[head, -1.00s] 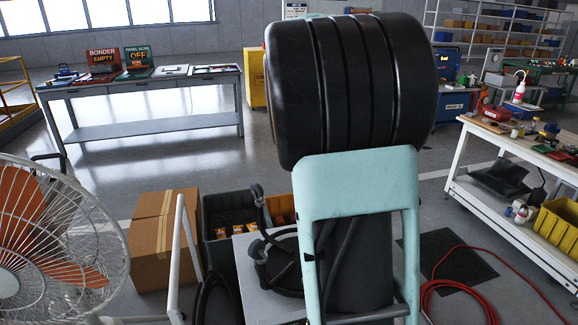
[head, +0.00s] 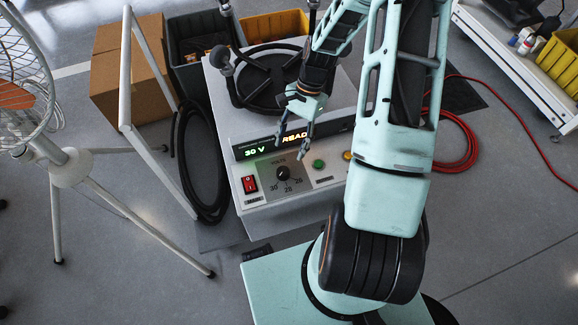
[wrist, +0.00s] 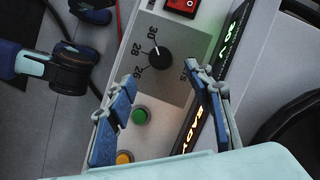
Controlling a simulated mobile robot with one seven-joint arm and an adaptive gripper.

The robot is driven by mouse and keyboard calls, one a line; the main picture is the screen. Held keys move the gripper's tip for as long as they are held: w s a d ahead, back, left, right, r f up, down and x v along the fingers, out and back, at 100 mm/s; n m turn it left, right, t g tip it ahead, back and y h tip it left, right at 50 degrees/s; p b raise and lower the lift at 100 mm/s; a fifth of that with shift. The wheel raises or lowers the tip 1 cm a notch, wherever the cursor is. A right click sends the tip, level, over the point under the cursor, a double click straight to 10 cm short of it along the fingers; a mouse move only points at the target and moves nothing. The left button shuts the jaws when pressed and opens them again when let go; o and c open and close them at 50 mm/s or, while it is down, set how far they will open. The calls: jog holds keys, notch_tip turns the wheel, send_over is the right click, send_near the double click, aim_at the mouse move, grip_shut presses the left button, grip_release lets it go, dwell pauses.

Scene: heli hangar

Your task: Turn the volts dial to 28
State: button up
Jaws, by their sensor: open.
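The volts dial (head: 283,172) is a small black round knob on a grey plate on the front of a pale grey unit (head: 247,211). Numbers around it include 30, 28 and 26. The green display (head: 256,149) above it reads 30 V. In the wrist view the dial (wrist: 160,58) lies between and beyond the fingertips, with 30 and 28 printed beside it; its pointer is too small to read surely. My gripper (head: 292,143) is open and empty, in front of the panel and apart from the dial. Its blue finger pads show in the wrist view (wrist: 163,82).
A red rocker switch (head: 249,184) is left of the dial. Green (head: 319,164) and amber (head: 347,155) buttons are to its right. A white frame (head: 150,130), black hose (head: 190,165) and fan (head: 65,165) stand left. A red hose (head: 465,150) lies right.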

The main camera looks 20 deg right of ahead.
aim_at(283, 171)
jog(key=b+x, duration=0.2)
jog(key=x, duration=0.7)
jog(key=shift+f, duration=0.25)
jog(key=c, duration=1.2)
jog(key=shift+o, duration=0.2)
jog(key=shift+n, duration=0.4)
jog(key=n+h, duration=0.1)
jog(key=n, duration=0.1)
jog(key=n+g, duration=0.1)
jog(key=n, duration=0.1)
jog(key=shift+w+a+n+h, duration=0.15)
jog(key=shift+n+h, duration=0.15)
jog(key=shift+h, duration=0.1)
jog(key=n+h, duration=0.1)
jog(key=n, duration=0.3)
jog(key=shift+a+g, duration=0.1)
jog(key=shift+g, duration=0.3)
jog(key=shift+n+h, duration=0.3)
